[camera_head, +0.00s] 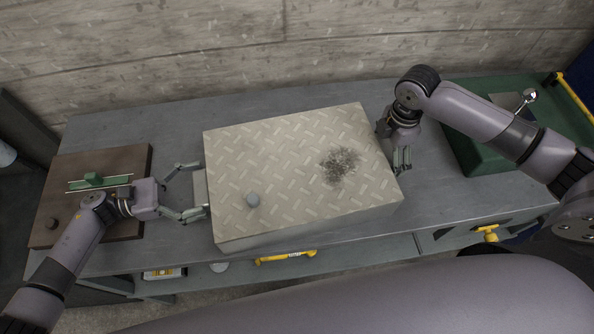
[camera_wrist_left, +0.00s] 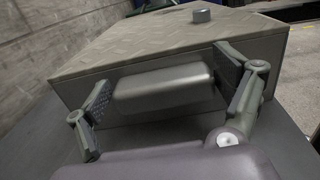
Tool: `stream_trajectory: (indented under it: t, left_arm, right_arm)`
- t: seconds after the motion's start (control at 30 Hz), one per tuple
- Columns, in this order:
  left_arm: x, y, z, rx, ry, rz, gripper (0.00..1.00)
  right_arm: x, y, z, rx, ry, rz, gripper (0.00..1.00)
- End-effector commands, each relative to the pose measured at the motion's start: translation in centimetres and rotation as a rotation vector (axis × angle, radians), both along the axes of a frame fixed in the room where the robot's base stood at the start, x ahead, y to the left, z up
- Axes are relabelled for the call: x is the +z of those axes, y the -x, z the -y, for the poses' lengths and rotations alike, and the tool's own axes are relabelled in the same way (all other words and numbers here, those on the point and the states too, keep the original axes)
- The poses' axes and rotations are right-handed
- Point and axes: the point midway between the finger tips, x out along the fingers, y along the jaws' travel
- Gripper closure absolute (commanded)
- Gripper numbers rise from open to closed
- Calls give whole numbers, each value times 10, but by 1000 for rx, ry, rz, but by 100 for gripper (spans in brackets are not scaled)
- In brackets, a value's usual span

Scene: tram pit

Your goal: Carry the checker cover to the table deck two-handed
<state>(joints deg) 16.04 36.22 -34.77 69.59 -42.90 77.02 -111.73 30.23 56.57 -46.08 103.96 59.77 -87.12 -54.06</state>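In the left wrist view, the fingers stand open at either end of a grey bar handle (camera_wrist_left: 165,88) on the cover's side, with small gaps. My right gripper (camera_head: 402,160) is at the cover's right edge, pointing down; its grip and any right handle are hidden.
A concrete wall (camera_head: 300,40) runs behind.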

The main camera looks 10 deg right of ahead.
Motion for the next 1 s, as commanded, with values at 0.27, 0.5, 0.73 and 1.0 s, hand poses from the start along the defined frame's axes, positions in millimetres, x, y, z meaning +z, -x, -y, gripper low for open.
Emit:
stream_trajectory:
  t: [0.27,0.5,0.73,1.0]
  left_arm:
    - [0,0,0,0,0,0,33]
    - [0,0,0,0,0,0,49]
    - [0,0,0,0,0,0,65]
    - [0,0,0,-1,0,1,78]
  right_arm:
    - [0,0,0,0,0,1,33]
    - [0,0,0,-1,0,1,49]
    - [1,-1,0,-1,1,2,65]
    - [1,-1,0,-1,1,2,79]
